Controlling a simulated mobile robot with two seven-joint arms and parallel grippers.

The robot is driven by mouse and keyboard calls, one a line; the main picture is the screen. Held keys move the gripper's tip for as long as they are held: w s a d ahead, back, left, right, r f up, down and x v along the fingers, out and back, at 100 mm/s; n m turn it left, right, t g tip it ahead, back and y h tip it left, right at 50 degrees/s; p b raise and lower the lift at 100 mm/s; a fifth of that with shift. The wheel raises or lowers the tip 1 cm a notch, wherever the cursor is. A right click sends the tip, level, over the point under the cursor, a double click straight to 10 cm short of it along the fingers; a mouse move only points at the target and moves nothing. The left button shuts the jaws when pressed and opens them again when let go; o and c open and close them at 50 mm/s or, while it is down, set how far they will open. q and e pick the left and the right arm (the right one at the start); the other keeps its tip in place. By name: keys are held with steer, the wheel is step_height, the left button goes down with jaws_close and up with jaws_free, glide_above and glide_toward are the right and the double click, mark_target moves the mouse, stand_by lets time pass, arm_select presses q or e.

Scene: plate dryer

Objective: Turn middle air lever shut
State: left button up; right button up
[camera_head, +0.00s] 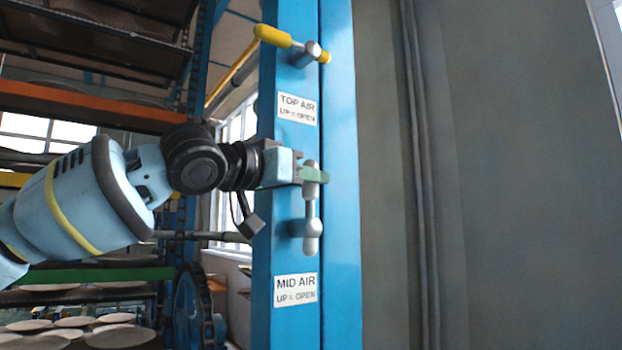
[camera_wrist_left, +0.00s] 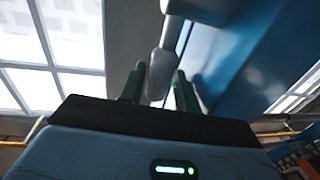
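The middle air lever (camera_head: 311,204) is a grey handle on the front of the blue post. It stands upright, pointing up from its pivot (camera_head: 305,229), above the sign reading "MID AIR UP = OPEN" (camera_head: 296,291). My left gripper (camera_head: 314,174) reaches in from the left at the lever's upper end, with a green finger across it. In the left wrist view the grey lever (camera_wrist_left: 160,68) lies between the two green fingers (camera_wrist_left: 158,84). I cannot tell whether both fingers press on it. My right gripper is not in view.
The blue post (camera_head: 340,220) also carries the top air lever (camera_head: 273,36), yellow and pointing left, above its sign (camera_head: 297,108). Racks with plates (camera_head: 120,337) stand at the left. A plain grey wall (camera_head: 520,180) fills the right.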

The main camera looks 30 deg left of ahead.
arm_select(q)
steer(key=shift+w+d+r, duration=0.1)
steer(key=shift+w+d, duration=0.1)
steer(key=shift+w, duration=0.35)
steer(key=shift+c, duration=0.4)
jaws_close()
